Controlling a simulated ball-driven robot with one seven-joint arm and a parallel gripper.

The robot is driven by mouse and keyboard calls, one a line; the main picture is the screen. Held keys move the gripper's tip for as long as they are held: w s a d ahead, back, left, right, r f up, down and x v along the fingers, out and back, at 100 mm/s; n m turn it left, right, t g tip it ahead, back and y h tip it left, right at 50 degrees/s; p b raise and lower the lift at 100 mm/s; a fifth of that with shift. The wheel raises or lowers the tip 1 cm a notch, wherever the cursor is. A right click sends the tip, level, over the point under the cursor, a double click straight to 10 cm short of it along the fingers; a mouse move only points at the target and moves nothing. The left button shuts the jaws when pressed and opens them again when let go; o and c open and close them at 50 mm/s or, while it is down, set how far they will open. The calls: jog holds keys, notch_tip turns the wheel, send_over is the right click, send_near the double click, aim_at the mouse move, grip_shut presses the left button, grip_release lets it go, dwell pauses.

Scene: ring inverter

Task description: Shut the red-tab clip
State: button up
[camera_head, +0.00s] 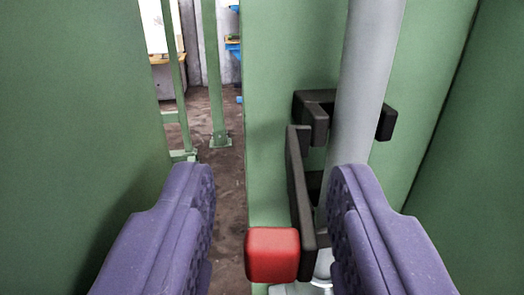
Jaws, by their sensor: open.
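The red tab (272,254) is a red block at the lower middle of the view, on the near end of a dark clip arm (301,190). The arm stands out toward me, to the left of a grey vertical pipe (365,85). A dark clip bracket (386,123) shows behind the pipe, with another dark piece (312,115) on its left side. My gripper (272,205) is open, with purple fingers on either side of the red tab. The space between the fingers shows no held object. The right finger covers part of the pipe's lower end.
Green panels stand close on the left (75,120) and right (480,150), and a green panel (285,60) backs the pipe. A gap at the left middle opens onto a brown floor (222,175) with green posts (215,75) beyond.

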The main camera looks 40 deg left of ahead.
jog(key=shift+w+a, duration=0.15)
jog(key=shift+w, duration=0.05)
grip_shut()
